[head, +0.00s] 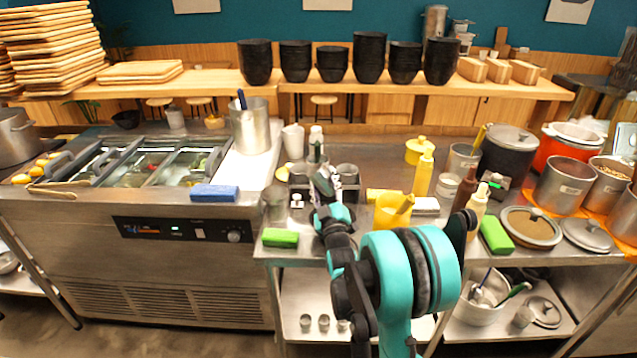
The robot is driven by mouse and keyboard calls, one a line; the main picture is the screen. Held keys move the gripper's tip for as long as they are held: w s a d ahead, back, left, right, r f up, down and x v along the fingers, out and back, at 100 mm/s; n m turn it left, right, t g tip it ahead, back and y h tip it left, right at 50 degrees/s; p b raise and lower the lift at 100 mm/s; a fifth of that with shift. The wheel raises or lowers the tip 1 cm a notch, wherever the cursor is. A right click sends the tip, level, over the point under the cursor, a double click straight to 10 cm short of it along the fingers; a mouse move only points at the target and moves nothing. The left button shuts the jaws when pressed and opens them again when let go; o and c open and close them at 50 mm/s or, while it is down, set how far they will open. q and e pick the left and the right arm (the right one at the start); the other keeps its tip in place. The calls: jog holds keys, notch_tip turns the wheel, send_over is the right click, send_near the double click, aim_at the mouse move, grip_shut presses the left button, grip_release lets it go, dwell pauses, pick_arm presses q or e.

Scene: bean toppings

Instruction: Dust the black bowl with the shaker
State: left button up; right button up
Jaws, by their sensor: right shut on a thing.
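My right gripper (323,180) is at the dark condiment caddy (350,194) in the middle of the steel counter. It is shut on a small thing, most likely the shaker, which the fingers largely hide. A small bottle with a white top (316,134) shows just beyond the fingers; I cannot tell if it is the held thing. Black bowls stand in several stacks, such as this tall stack (369,58), on the wooden shelf at the back. No single black bowl shows on the counter near the gripper. My left gripper is out of view.
A green sponge (280,238) lies at the front edge. A steel pot (250,128) and topping bins (160,162) are to the left.

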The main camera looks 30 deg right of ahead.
jog(key=shift+s+d, duration=0.1)
jog(key=shift+c, duration=1.2)
jog(key=w+a+r+p, duration=0.1)
jog(key=w+a+r, duration=0.2)
jog(key=w+a, duration=0.2)
jog(key=a, duration=0.3)
jog(key=shift+a+p, duration=0.35)
jog(key=s+d+f, duration=0.1)
jog(key=d, duration=0.1)
jog(key=s+d+b, duration=0.1)
jog(key=d, duration=0.2)
jog(key=s+d+f, duration=0.1)
jog(key=s+d, duration=0.1)
jog(key=shift+s+d+f+b, duration=0.1)
jog(key=shift+d+f+b, duration=0.15)
jog(key=shift+f+b, duration=0.1)
jog(key=shift+s+d+f, duration=0.15)
jog(key=shift+s+d, duration=0.2)
jog(key=shift+d, duration=0.25)
